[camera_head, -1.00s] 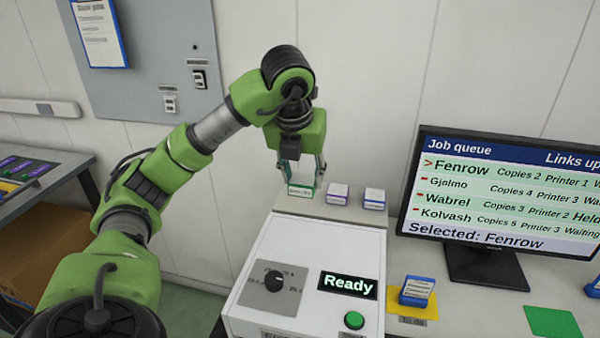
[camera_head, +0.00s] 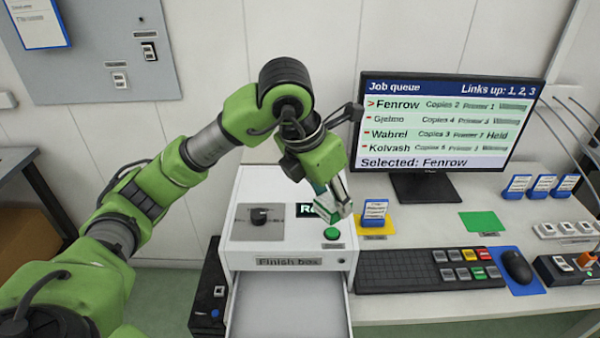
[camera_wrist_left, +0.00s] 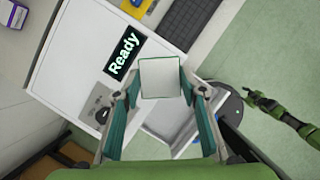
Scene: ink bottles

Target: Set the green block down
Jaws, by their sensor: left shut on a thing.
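My left gripper (camera_head: 335,207) is over the front of the white finish box (camera_head: 245,185), near its round green button (camera_head: 331,233). In the left wrist view, its teal fingers are shut on the green block (camera_wrist_left: 162,78), which shows a pale grey face with thin green edges. In the head view the block is mostly hidden by the gripper. The drawer (camera_head: 288,300) below the box is open and looks empty; in the wrist view it lies beyond the block. A black-ended green arm, apparently my right gripper (camera_wrist_left: 258,98), shows at the right of the wrist view.
A blue-based block (camera_head: 374,212) stands on a yellow mat (camera_head: 372,233) right of the box. A green mat (camera_head: 482,222) is bare. A monitor (camera_head: 450,125), keyboard (camera_head: 400,268), mouse (camera_head: 516,266) and several blue blocks (camera_head: 540,186) are farther right.

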